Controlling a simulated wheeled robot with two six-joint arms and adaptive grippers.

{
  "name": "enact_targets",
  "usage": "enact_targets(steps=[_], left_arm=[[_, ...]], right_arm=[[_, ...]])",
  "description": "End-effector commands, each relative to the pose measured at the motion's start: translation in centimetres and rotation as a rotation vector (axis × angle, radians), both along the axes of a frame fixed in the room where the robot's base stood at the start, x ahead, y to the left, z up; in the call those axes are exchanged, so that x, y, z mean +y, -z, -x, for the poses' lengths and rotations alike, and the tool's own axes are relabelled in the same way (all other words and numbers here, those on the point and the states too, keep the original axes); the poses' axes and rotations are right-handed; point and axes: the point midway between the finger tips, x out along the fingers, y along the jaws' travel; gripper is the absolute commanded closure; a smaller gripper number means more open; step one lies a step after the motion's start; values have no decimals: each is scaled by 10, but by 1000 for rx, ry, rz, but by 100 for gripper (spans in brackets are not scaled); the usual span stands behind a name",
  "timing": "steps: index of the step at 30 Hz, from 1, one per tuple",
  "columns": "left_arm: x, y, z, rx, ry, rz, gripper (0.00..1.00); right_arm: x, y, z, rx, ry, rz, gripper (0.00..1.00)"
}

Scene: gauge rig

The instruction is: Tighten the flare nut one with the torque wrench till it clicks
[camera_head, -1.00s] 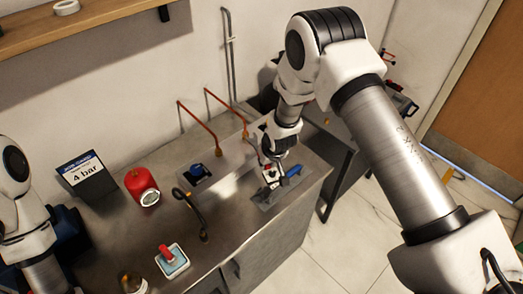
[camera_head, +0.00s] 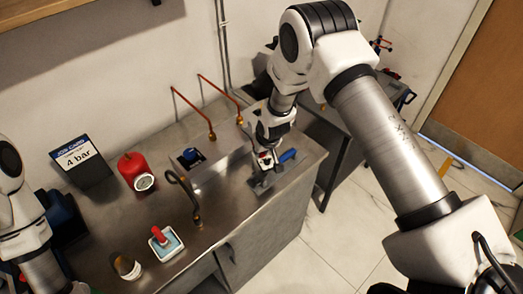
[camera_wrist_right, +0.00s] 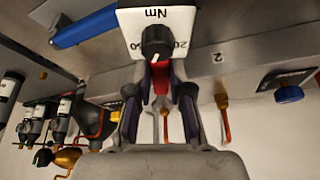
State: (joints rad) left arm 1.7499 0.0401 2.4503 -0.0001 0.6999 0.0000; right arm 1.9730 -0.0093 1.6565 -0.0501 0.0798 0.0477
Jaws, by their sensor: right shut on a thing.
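The torque wrench's blue handle (camera_head: 287,156) lies at the bench's right end, and it shows at top left in the right wrist view (camera_wrist_right: 85,26). My right gripper (camera_head: 266,160) reaches down beside it. Two copper pipes end in nuts on the bench, the left nut (camera_head: 212,135) and the right nut (camera_head: 239,120). A label 2 (camera_wrist_right: 219,57) shows in the wrist view. My left gripper is out of view.
The middle front of the bench is partly clear.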

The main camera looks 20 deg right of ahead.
Motion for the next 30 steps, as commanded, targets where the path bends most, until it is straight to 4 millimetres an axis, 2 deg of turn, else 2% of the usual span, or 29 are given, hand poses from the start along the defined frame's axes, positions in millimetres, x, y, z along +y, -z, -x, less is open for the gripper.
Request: enact_targets(steps=[17, 30], left_arm=[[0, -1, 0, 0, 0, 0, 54], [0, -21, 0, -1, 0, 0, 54]], right_arm=[[5, -1, -1, -1, 0, 0, 100], [5, -3, -20, -2, 0, 0, 100]])
